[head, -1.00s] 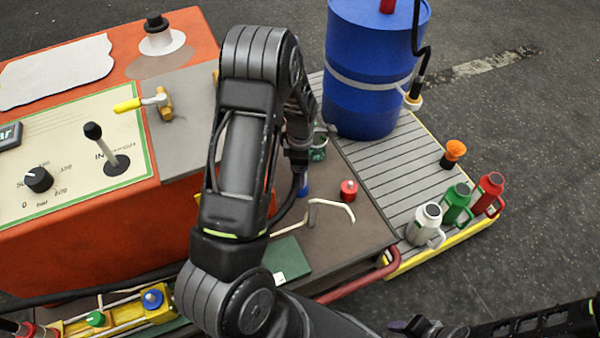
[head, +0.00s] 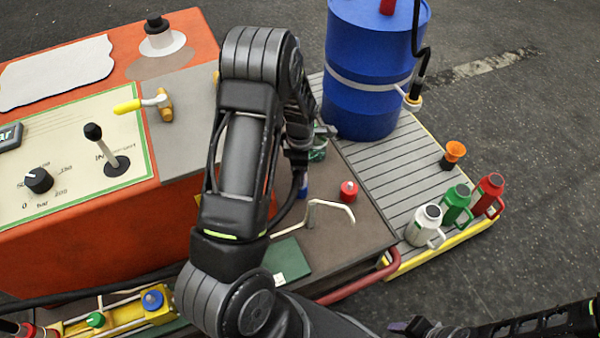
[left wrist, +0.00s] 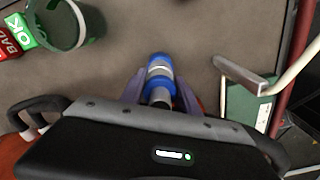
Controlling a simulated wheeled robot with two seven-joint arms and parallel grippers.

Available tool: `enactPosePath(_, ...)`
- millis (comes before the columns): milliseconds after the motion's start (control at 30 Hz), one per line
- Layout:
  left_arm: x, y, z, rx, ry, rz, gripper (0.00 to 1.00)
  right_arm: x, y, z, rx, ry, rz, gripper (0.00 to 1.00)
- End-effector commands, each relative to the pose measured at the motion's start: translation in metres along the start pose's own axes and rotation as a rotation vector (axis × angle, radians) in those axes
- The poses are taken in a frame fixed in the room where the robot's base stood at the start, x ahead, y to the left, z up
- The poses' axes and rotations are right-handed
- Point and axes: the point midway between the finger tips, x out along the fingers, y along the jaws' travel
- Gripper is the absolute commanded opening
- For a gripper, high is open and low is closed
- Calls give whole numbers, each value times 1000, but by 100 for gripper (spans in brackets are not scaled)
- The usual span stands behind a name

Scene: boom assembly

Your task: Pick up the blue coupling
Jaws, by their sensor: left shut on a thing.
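The blue coupling (left wrist: 160,68) is a short blue cylinder with a silver band and a metal end. In the left wrist view it sits between the purple-grey fingers of my left gripper (left wrist: 160,88), which is shut on it. Whether it touches the dark tabletop cannot be told. In the head view my left arm hides most of the gripper; a bit of blue (head: 303,186) shows beside the forearm. My right gripper (head: 412,326) is at the bottom edge, partly cut off, away from the coupling; its jaws are unclear.
A green cup (left wrist: 68,22) and OK/BAD blocks (left wrist: 22,35) lie left of my left gripper. A red-capped part (head: 348,191), a bent pale handle (head: 330,206) and a green pad (head: 286,262) are nearby. A blue drum (head: 365,75) and several flasks stand beyond.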

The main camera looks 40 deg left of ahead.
Motion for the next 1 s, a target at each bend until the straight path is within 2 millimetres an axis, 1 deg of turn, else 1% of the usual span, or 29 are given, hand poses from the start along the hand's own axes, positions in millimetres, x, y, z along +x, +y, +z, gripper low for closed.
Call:
enactPosePath(33, 0, 0, 0, 0, 0, 0, 21, 0, 0, 0, 0, 0, 0, 36)
enactPosePath(300, 0, 0, 0, 0, 0, 1, 0, 0, 0, 0, 0, 0, 0, 36)
enactPosePath(800, -1, 1, 0, 0, -1, 2, 0, 0, 0, 0, 0, 0, 0, 36)
enactPosePath(933, -10, 1, 0, 0, 0, 3, 0, -2, -1, 0, 0, 0, 0, 36)
enactPosePath(1000, -18, 2, 0, 0, -1, 5, 0, -4, -2, 0, 0, 0, 0, 36)
